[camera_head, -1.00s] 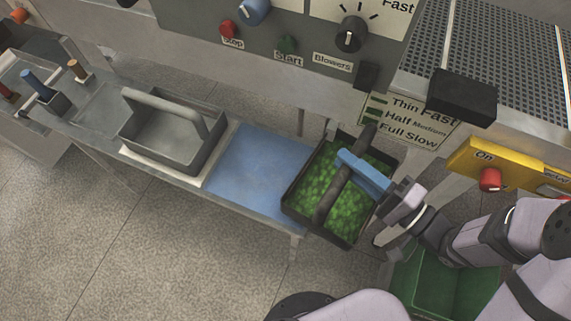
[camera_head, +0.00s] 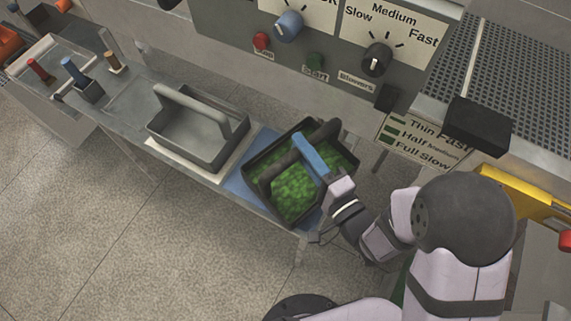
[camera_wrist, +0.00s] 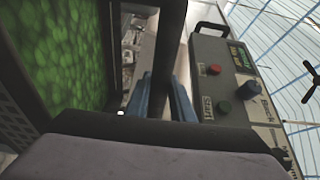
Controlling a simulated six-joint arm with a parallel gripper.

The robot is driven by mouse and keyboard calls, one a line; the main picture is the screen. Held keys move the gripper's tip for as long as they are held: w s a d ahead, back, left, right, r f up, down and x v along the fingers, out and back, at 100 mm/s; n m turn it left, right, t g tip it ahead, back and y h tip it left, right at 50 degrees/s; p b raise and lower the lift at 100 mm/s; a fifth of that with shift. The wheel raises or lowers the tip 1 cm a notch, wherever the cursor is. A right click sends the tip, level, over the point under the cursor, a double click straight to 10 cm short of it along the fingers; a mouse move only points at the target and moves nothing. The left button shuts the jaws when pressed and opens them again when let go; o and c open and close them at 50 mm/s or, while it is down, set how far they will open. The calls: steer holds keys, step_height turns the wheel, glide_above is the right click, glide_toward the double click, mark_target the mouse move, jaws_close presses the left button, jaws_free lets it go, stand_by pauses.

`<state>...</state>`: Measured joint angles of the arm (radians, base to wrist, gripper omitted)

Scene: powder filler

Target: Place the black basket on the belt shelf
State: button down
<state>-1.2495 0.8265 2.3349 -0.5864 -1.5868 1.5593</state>
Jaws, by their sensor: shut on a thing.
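The black basket (camera_head: 257,183) is full of green leafy pieces (camera_head: 296,192) and has a thick dark bar handle across its top. My gripper (camera_head: 309,150), with blue fingers, is shut on that handle. In the head view the basket is over the blue mat (camera_head: 238,187) on the shelf, turned at an angle; I cannot tell whether it touches the mat. In the wrist view the blue fingers (camera_wrist: 165,97) are around the dark handle, with the green contents at the left. Most of the blue mat is hidden beneath the basket.
A grey basket (camera_head: 200,137) with a handle stands on the shelf just left of the black basket. Small tools in holders (camera_head: 85,85) stand farther left. The control panel (camera_head: 335,55) with knobs and buttons rises behind. A perforated belt (camera_head: 525,70) is at the right.

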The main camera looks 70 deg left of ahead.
steer(key=shift+s+a+t, duration=0.3)
steer(key=shift+s+a, duration=0.15)
steer(key=shift+m, duration=0.3)
steer(key=shift+f, duration=1.55)
steer(key=c, duration=1.5)
jaws_free()
steer(key=shift+f, duration=0.15)
steer(key=shift+c, duration=0.2)
